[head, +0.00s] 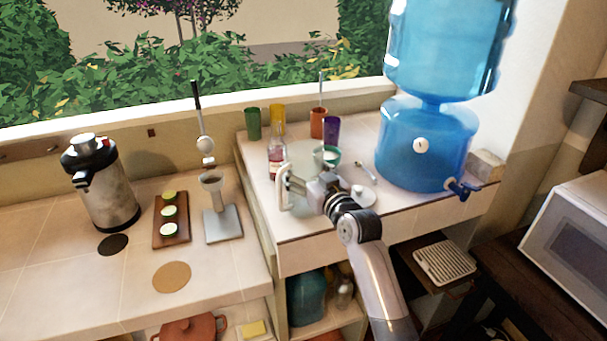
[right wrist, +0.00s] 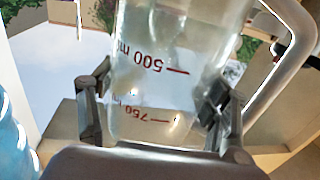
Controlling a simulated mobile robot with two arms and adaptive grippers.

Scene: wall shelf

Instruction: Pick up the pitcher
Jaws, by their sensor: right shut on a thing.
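The clear pitcher (head: 300,158) with a pale handle is at the left part of the raised counter in the head view. In the right wrist view the pitcher (right wrist: 155,75) fills the middle, with red 500 and 750 marks upside down and its handle at the upper right. My right gripper (head: 308,187) is shut on the pitcher's body, one finger on each side. I cannot tell whether the pitcher's base touches the counter. My left gripper is not in view.
A blue water dispenser (head: 425,145) stands right of the pitcher. A red-labelled bottle (head: 277,163) is close behind it. Green (head: 253,124), yellow, orange and purple cups stand at the back. A teal cup (head: 327,157) and a small white dish (head: 363,195) are near my gripper.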

